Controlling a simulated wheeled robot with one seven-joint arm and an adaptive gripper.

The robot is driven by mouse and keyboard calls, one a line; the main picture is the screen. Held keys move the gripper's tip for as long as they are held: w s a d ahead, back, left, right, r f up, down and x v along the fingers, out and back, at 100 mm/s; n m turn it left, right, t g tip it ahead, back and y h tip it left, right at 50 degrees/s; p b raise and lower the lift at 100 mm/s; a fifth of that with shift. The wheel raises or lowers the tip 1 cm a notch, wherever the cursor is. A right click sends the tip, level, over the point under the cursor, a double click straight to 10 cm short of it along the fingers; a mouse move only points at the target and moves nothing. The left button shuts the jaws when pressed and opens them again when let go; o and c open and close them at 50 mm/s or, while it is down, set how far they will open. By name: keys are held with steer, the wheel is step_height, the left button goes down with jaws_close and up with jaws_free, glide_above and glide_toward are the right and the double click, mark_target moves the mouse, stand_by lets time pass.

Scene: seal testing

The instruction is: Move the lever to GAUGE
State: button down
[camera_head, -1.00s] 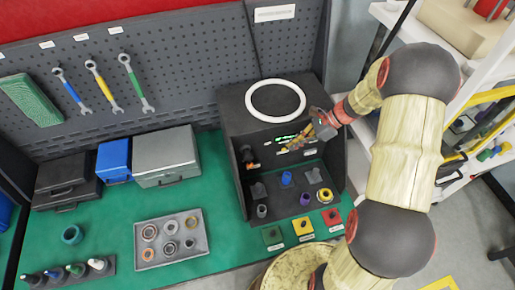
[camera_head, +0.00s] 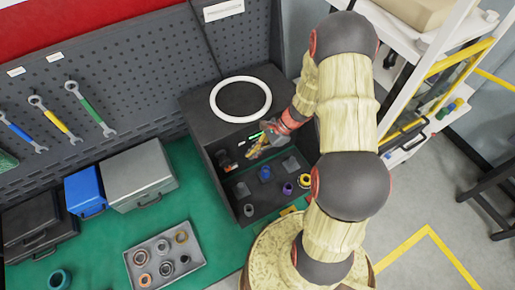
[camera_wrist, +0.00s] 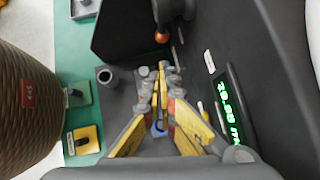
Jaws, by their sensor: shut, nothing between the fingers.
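A lever with an orange ball knob (camera_wrist: 162,38) shows in the wrist view, near the top centre, on the dark test box. My gripper (camera_wrist: 162,72) is shut and empty, its yellow and grey fingers pointing toward the knob and apart from it in the picture. In the head view my gripper (camera_head: 256,150) is inside the open front of the dark box (camera_head: 204,110). A green-lit display (camera_wrist: 231,105) is on the box panel to the right of the fingers. Small white labels (camera_wrist: 209,62) sit beside the lever; their text is unreadable.
A white ring (camera_head: 240,99) lies on top of the box. Small cups and rings, including a purple one (camera_head: 287,188), stand on its floor. A grey tray of rings (camera_head: 136,270) and a silver case (camera_head: 140,178) are to the left on the green bench.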

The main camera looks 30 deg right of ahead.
steer(key=w+a+f, duration=0.1)
steer(key=a+f, duration=0.2)
steer(key=a, duration=0.3)
steer(key=shift+w+a+f+p, duration=0.25)
steer(key=shift+f+p, duration=0.1)
steer(key=shift+p, duration=0.05)
steer(key=shift+f, duration=0.1)
steer(key=shift+a+f+b, duration=0.2)
steer(key=shift+a+b, duration=0.3)
steer(key=shift+b, duration=0.15)
steer(key=s+d+r, duration=0.2)
steer(key=d+r, duration=0.5)
steer(key=d, duration=0.4)
